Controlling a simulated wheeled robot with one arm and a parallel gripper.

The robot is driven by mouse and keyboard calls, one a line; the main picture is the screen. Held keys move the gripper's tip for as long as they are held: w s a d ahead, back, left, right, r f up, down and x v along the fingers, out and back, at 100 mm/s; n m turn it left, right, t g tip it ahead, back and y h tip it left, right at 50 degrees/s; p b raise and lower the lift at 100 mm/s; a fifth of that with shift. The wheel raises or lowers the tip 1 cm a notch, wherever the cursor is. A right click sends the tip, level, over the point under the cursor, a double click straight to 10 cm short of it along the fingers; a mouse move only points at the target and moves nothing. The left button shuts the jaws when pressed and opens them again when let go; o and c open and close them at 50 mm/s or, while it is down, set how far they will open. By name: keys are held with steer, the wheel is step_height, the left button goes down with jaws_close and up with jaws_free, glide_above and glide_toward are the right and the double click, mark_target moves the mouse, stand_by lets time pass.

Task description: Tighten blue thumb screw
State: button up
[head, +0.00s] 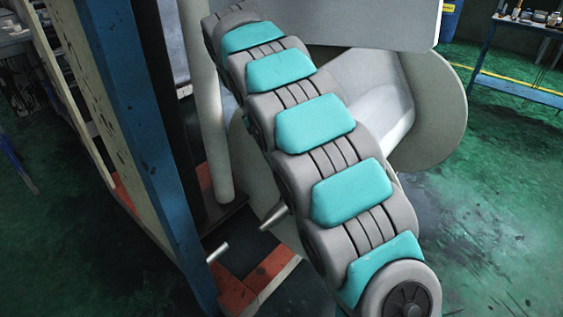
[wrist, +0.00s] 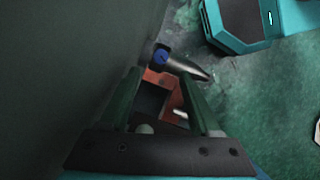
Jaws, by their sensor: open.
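The blue thumb screw (wrist: 161,56) shows in the wrist view as a small round blue knob at the left end of a grey metal rod (wrist: 184,66). My gripper (wrist: 160,76) is open, with its two green fingers spread. The screw appears just beyond the fingertips, between their lines; the picture does not show how far beyond. Nothing is held between the fingers. In the head view my arm covers the middle, and neither the gripper nor the blue screw can be made out.
In the head view a blue post (head: 158,130) and a pale vertical pole (head: 207,110) stand left of my arm. A metal rod end (head: 217,252) sticks out low down. A large pale roll (head: 440,110) is behind my arm. Green floor (head: 500,230) is open at right.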

steer(key=shift+r, duration=0.15)
steer(key=s+d+m+t+y+b, duration=0.2)
steer(key=s+m+t, duration=0.35)
steer(key=m, duration=1.25)
steer(key=shift+w+p+x, duration=0.15)
steer(key=shift+x, duration=1.85)
steer(key=shift+w+p+x, duration=0.1)
steer(key=shift+p+x, duration=0.05)
steer(key=shift+x, duration=1.85)
steer(key=shift+a+r, duration=0.1)
steer(key=shift+a, duration=0.05)
jaws_close()
